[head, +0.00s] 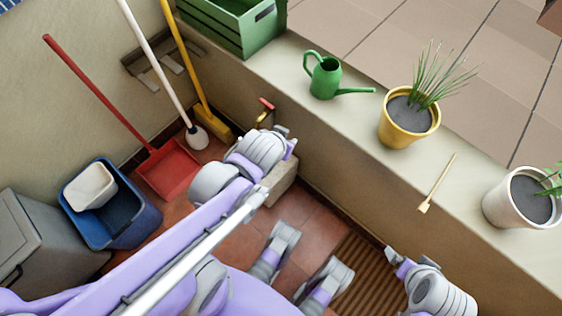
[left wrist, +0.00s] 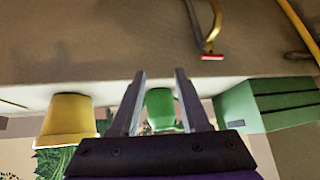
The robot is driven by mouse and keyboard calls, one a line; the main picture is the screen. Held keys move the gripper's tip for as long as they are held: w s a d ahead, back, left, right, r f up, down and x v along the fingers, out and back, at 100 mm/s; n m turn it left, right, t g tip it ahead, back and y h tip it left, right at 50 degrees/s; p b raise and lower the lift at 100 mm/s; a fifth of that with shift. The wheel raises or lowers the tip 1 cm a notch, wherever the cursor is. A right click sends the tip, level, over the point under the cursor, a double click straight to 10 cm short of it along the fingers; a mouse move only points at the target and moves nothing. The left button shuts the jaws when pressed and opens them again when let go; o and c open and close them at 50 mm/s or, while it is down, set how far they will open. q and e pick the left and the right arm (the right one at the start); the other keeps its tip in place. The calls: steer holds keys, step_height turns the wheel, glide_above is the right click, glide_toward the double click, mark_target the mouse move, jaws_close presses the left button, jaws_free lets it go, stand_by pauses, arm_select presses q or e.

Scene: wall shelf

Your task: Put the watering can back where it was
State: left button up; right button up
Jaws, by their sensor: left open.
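The green watering can (head: 325,78) stands upright on the pale wall ledge in the head view, its spout pointing right and its handle on the left. My left gripper (head: 287,137) is by the wall's near side, short of the can and not touching it. In the left wrist view, its two fingers (left wrist: 160,75) are apart and empty, and the can (left wrist: 160,108) shows beyond and between them. My right gripper (head: 393,256) is low at the bottom right, near the wall, away from the can; its jaws are unclear.
A tap (head: 264,112) juts from the wall close to my left gripper. Ledge around the can is clear.

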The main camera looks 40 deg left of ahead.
arm_select(q)
steer(key=s+d+m+g+h, duration=0.1)
steer(key=s+d+g+h, duration=0.1)
steer(key=s+d, duration=0.3)
steer(key=s+f+g, duration=0.1)
steer(key=s, duration=0.2)
steer(key=shift+s+d+m, duration=0.15)
steer(key=shift+s+m, duration=0.1)
steer(key=shift+m, duration=0.15)
steer(key=shift+r, duration=0.2)
arm_select(e)
steer(key=shift+r, duration=0.15)
arm_select(q)
step_height(320, 180, up, 23)
steer(key=w+t+p, duration=0.1)
steer(key=p, duration=1.9)
arm_select(e)
step_height(320, 180, up, 23)
steer(key=w+t, duration=0.1)
arm_select(q)
steer(key=shift+w, duration=0.1)
arm_select(e)
steer(key=shift+w, duration=0.1)
